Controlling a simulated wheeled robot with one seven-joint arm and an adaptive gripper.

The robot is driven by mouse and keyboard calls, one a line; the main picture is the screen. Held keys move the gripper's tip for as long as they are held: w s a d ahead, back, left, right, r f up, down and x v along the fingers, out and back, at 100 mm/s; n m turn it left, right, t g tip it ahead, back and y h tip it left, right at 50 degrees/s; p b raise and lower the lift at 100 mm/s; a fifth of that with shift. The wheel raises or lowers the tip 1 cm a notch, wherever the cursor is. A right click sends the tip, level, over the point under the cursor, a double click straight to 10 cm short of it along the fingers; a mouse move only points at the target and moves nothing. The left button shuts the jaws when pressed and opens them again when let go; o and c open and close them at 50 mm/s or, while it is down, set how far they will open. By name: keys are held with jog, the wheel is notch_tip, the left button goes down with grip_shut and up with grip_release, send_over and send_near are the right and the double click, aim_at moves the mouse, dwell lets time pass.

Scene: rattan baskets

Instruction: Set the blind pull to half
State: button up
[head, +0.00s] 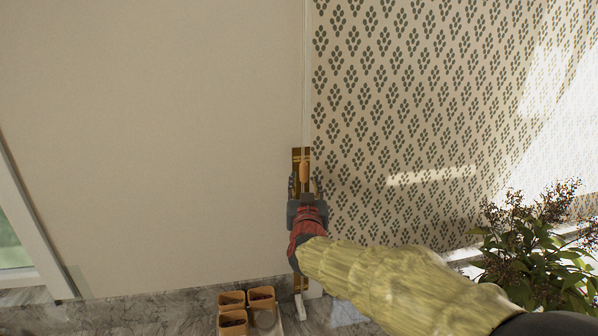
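The blind (430,110) is cream cloth with dark leaf-like marks, lowered over the right half of the head view. A thin pale cord (306,80) runs down along its left edge. A small orange-brown wooden pull (304,170) hangs at the cord's lower end, in front of a brass-coloured strip (297,156) on the wall. My gripper (304,185) is at the pull, with its dark fingers spread to either side of it. I see no clear contact between fingers and pull. The gripper body hides what lies directly below the pull.
A leafy plant (535,255) stands at the lower right, near my arm. Several small orange-brown pots (232,322) sit at the bottom, by a grey marble surface (150,312). A white-framed window (25,235) is at the far left. The plain wall (150,140) left of the cord is clear.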

aim_at(304, 173)
jog(key=shift+w+a+p, duration=0.2)
jog(key=shift+w+p, duration=0.45)
jog(key=shift+w, duration=1.3)
jog(key=shift+w+a+p, duration=0.2)
jog(key=shift+w+p, duration=0.4)
jog(key=shift+w, duration=1.35)
jog(key=shift+c, duration=1.2)
grip_shut()
